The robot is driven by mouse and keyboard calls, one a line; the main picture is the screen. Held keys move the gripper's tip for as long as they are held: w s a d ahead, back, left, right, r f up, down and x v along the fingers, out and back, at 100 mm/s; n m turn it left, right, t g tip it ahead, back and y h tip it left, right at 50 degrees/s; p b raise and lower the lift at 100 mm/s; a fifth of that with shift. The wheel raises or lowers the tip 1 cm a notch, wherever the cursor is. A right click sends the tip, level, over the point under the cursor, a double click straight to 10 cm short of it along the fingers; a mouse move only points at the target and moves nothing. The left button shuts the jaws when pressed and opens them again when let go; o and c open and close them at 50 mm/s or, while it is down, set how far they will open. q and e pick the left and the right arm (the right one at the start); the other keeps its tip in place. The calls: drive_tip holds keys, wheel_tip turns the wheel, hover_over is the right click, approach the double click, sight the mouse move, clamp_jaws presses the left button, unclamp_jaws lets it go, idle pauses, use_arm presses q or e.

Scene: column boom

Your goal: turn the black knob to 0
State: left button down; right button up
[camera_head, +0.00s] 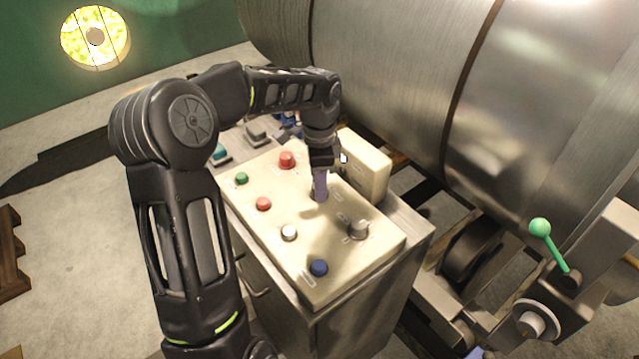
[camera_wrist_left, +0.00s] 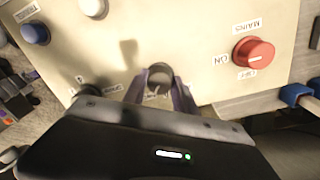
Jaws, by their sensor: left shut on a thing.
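The black knob (camera_wrist_left: 158,74) stands between the two fingers of my left gripper (camera_wrist_left: 160,88) in the left wrist view. Its round top looks dark greyish there, and its pointer and the label's figures cannot be read. In the head view my left gripper (camera_head: 320,188) reaches down onto the cream control panel (camera_head: 345,275), its purplish fingertips closed around the knob and hiding it. My right gripper does not show.
A grey knob (camera_head: 358,229) sits close by on the panel. Red mains switch (camera_head: 287,159), red button (camera_head: 263,204), green button (camera_head: 241,178), white button (camera_head: 289,232) and blue button (camera_head: 318,267) surround it. A cream box (camera_head: 365,165) rises behind the gripper. A large metal drum (camera_head: 400,70) stands beyond.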

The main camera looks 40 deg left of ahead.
use_arm(q)
drive_tip(key=n+b, duration=0.1)
drive_tip(key=n, duration=0.3)
drive_tip(key=shift+n+b, duration=0.35)
drive_tip(key=shift+n, duration=1.65)
drive_tip(key=c, duration=1)
unclamp_jaws()
drive_tip(key=shift+a+r, duration=0.15)
drive_tip(key=shift+r, duration=3.75)
